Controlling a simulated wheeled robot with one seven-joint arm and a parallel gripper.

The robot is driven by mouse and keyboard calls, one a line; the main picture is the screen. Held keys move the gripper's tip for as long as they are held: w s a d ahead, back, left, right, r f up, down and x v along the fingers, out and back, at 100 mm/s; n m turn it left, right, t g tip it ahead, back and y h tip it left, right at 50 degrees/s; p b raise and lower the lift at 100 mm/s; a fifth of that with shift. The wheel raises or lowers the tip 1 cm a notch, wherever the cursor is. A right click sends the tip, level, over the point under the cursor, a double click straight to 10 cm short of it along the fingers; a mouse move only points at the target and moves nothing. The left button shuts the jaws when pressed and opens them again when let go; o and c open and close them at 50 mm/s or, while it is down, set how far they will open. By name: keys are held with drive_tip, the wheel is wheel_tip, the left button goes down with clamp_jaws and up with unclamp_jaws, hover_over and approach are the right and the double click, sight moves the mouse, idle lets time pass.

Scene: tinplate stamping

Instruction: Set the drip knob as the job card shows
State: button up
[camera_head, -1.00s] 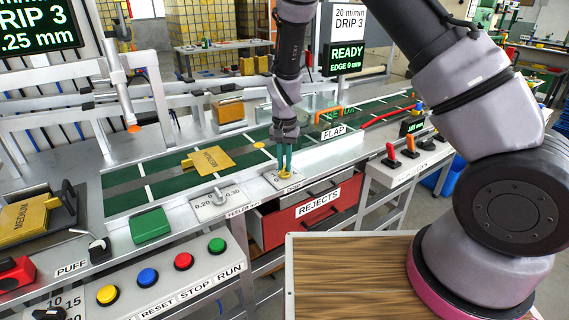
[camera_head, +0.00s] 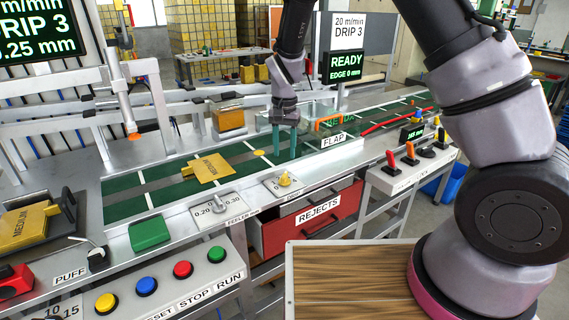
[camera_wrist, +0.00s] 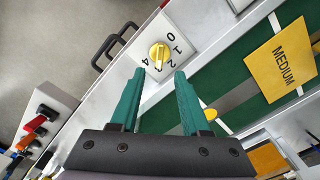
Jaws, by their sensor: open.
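The drip knob (camera_head: 285,180) is small and yellow on a pale numbered plate at the conveyor's near edge. In the wrist view the knob (camera_wrist: 159,52) lies just beyond and between my fingertips, uncovered. Its plate bears several digits, including 0, 1 and 4; I cannot firmly read its setting. The job card (camera_head: 362,30) reads 20 m/min, DRIP 3. My gripper (camera_head: 285,157) has green fingers pointing down, above and behind the knob. In the wrist view my gripper (camera_wrist: 160,73) is open and empty, apart from the knob.
A feeler lever plate (camera_head: 218,207) marked 0.20 and 0.30 lies left of the knob. A yellow MEDIUM piece (camera_head: 209,168) lies on the green conveyor. The red REJECTS drawer (camera_head: 312,215) is below. Red and black levers (camera_head: 410,148) stand right. A FLAP guard (camera_head: 333,140) is behind.

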wheel_tip(320, 180, up, 3)
drive_tip(key=shift+r, duration=0.1)
idle(0.3)
drive_tip(key=s+d+r+t+y, duration=0.1)
drive_tip(key=s+d+r+y, duration=0.15)
drive_tip(key=d+r, duration=0.7)
drive_tip(key=s+d+r+t+y, duration=0.1)
drive_tip(key=s+d+r+t, duration=0.15)
drive_tip(key=d+r, duration=0.65)
drive_tip(key=s+d+r+t, duration=0.1)
drive_tip(key=s+d+r, duration=0.1)
drive_tip(key=s, duration=0.3)
drive_tip(key=s+d+r+t+h, duration=0.1)
drive_tip(key=s+d+r, duration=0.1)
drive_tip(key=s+r, duration=0.2)
drive_tip(key=s+d+r+m+t, duration=0.1)
drive_tip(key=s+d+r, duration=0.1)
drive_tip(key=s, duration=0.4)
drive_tip(key=shift+d+r+t, duration=0.25)
drive_tip(key=shift+r+t, duration=0.1)
drive_tip(key=shift+r, duration=0.45)
